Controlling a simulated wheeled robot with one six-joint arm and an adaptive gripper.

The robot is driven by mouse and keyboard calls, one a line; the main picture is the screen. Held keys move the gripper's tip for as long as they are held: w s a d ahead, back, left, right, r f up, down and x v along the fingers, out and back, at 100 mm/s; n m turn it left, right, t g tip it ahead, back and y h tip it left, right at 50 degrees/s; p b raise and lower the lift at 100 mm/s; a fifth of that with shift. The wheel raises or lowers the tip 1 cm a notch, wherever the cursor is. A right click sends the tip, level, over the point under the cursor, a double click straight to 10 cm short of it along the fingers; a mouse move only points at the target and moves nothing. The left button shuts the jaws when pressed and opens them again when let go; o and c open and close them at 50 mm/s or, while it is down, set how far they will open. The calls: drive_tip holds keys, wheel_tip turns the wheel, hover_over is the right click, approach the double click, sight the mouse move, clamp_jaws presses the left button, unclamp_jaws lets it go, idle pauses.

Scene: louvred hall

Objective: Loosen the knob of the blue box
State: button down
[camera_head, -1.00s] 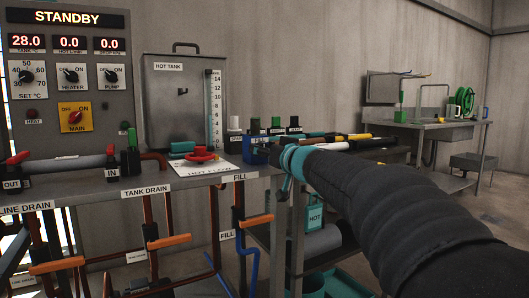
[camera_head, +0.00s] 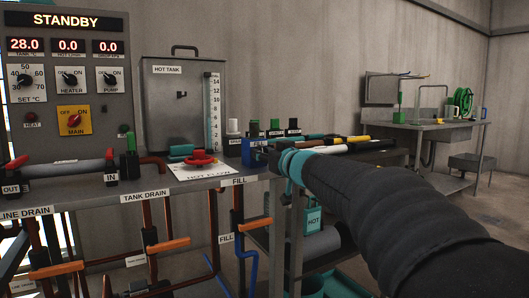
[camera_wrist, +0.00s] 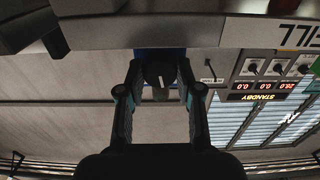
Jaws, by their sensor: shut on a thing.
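The blue box (camera_head: 250,151) sits at the right end of the bench, beyond the FILL label. In the wrist view, which is upside down, a strip of the blue box (camera_wrist: 176,53) shows behind a round black knob (camera_wrist: 160,71) with a pale mark. My gripper (camera_wrist: 160,78) is shut on this knob, one finger at each side.
A red handwheel (camera_head: 201,157) on a HOT FLOW plate lies left of the box. Upright handles, one with a green top (camera_head: 275,125), stand close behind it. A lower shelf holds a teal HOT container (camera_head: 313,219). The control panel (camera_head: 66,75) reads STANDBY.

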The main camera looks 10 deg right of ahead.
drive_tip(key=n+p, duration=0.1)
drive_tip(key=n, duration=0.3)
drive_tip(key=shift+n, duration=0.3)
drive_tip(key=n, duration=0.3)
drive_tip(key=shift+n, duration=0.3)
drive_tip(key=n, duration=0.4)
drive_tip(key=shift+f+n, duration=0.1)
drive_tip(key=shift+n, duration=0.2)
drive_tip(key=n+b, duration=0.1)
drive_tip(key=n, duration=0.3)
drive_tip(key=shift+n+b, duration=0.3)
drive_tip(key=shift+b, duration=0.05)
drive_tip(key=n+b, duration=0.1)
drive_tip(key=n, duration=0.3)
drive_tip(key=shift+n+b, duration=0.3)
drive_tip(key=shift+b, duration=0.05)
drive_tip(key=n+b, duration=0.2)
drive_tip(key=n, duration=0.2)
drive_tip(key=n+b, duration=0.1)
drive_tip(key=n, duration=0.3)
drive_tip(key=shift+n+b, duration=0.4)
drive_tip(key=shift+n, duration=1.5)
